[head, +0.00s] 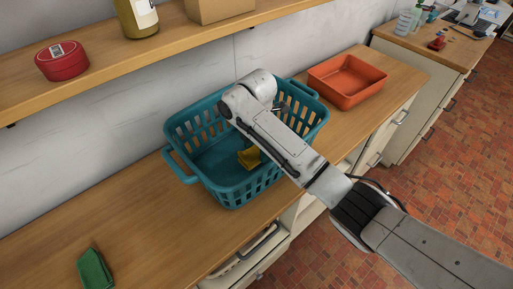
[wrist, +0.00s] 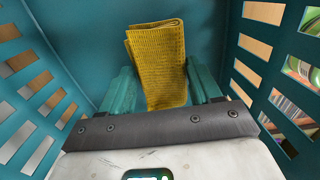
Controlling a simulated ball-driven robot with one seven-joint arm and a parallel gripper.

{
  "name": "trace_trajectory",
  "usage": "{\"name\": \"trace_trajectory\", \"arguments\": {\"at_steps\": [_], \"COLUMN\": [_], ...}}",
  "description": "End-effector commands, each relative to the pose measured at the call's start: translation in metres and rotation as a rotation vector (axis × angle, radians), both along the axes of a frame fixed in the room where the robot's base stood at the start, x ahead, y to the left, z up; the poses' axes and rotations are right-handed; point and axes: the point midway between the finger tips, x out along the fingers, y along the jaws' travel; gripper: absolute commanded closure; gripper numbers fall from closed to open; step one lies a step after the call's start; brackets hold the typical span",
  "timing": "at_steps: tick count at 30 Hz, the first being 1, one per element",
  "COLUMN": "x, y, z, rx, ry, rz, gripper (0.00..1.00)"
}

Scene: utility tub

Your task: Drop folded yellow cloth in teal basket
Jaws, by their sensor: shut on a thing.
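The teal basket (head: 205,166) stands on the wooden counter, and its slotted walls and floor fill the wrist view (wrist: 75,30). The folded yellow cloth (head: 248,158) is inside the basket, partly hidden by my arm in the head view. In the wrist view the cloth (wrist: 160,62) stands up between the two green fingers of my gripper (wrist: 162,78), which is shut on it. My gripper is down between the basket walls. I cannot tell whether the cloth touches the basket floor.
A green folded cloth (head: 94,270) lies at the counter's front left. An orange tray (head: 347,82) sits just beyond the basket. A shelf (head: 110,66) above holds a red tin (head: 62,61), a jar (head: 137,16) and a cardboard box (head: 215,8). The counter left of the basket is mostly clear.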

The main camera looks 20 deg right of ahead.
Motion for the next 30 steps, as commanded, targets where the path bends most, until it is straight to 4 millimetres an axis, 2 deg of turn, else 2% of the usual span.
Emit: {"name": "trace_trajectory", "arguments": {"at_steps": [15, 16, 24, 30], "x": [0.000, 0.000, 0.000, 0.000], "y": [0.000, 0.000, 0.000, 0.000], "z": [-0.012, -0.012, -0.012, -0.012], "rx": [-0.001, -0.001, 0.000, 0.000], "ry": [-0.001, 0.000, 0.000, 0.000], "rz": [0.001, 0.001, 0.000, 0.000], "gripper": [0.65, 0.36, 0.12, 0.12]}}
